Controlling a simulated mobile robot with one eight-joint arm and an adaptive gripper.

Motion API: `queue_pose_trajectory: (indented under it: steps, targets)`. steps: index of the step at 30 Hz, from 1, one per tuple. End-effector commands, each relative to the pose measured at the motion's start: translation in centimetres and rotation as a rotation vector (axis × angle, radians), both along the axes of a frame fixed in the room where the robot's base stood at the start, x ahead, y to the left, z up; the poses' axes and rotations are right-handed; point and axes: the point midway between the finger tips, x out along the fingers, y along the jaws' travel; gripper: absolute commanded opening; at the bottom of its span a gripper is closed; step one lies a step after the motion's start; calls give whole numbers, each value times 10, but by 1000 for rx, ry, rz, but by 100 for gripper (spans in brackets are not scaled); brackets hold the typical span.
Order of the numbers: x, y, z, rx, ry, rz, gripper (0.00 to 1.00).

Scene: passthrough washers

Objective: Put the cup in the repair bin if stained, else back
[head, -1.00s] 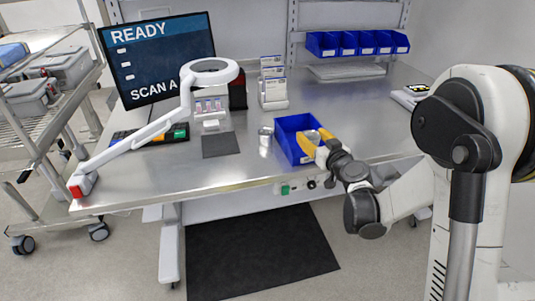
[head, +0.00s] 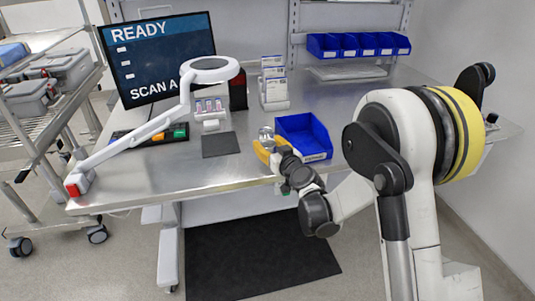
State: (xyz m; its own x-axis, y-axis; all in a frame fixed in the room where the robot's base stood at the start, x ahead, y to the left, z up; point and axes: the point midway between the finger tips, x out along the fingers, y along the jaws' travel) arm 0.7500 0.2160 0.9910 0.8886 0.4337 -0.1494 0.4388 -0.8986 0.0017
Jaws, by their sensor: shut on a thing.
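The metal cup (head: 266,132) is at the left of the blue bin, near the front of the steel bench. My gripper (head: 266,147), with yellow fingers, is shut on the cup from the front. The fingers and wrist hide the cup's lower part, so I cannot tell whether it touches the bench. Stains cannot be made out at this size. The open blue bin (head: 307,124) stands just right of the gripper, with a pale label on its front that is too small to read. Its visible inside looks empty.
A white magnifier lamp (head: 209,70) arches over the bench on the left, near a screen (head: 158,57) reading READY and SCAN A. A dark mat (head: 220,144) lies left of the cup. Small blue bins (head: 358,45) hang at the back. The bench right of the bin is clear.

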Motion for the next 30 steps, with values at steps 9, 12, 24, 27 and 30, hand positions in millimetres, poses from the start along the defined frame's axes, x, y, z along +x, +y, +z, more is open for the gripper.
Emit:
queue_pose_trajectory:
  steps: [9, 12, 24, 27, 30]
  targets:
    - [0, 0, -30, 0, 0, 0, 20]
    - [0, 0, -30, 0, 0, 0, 20]
    - [0, 0, -32, 0, 0, 0, 72]
    - [0, 0, -32, 0, 0, 0, 72]
    - [0, 0, -27, 0, 0, 0, 72]
